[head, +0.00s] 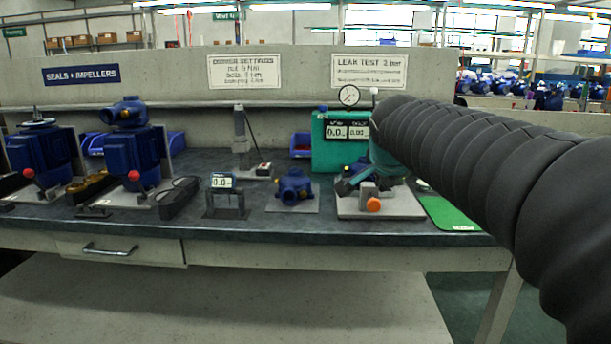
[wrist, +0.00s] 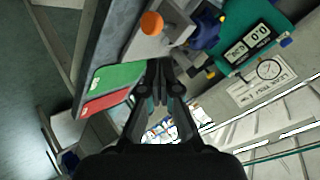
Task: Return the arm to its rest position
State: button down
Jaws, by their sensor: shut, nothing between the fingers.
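My arm (head: 480,150) reaches in from the right in the head view, over the right part of the workbench. Its sleeve hides part of the teal leak tester (head: 335,150). My gripper (wrist: 161,68) shows in the wrist view with its dark fingers together and nothing between them. In that view it points past the green mat (wrist: 118,75) and the grey fixture with an orange knob (wrist: 151,24), apparently touching neither.
The workbench (head: 240,218) holds two blue pumps (head: 42,155) at left, a small blue pump part (head: 293,187) in the middle and the orange-knobbed fixture (head: 373,205) at right. A red mat (wrist: 105,103) lies beside the green one. A gauge (head: 349,95) stands above the tester.

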jog(key=s+f+n+g+y, duration=0.1)
jog(key=s+f+n, duration=0.5)
jog(key=s, duration=0.8)
jog(key=s+f+n+g+p, duration=0.1)
jog(key=s+f+n+g, duration=0.2)
jog(key=s+f, duration=0.9)
jog(key=s+n, duration=0.3)
jog(key=shift+f+y, duration=0.3)
jog(key=shift+y, duration=0.1)
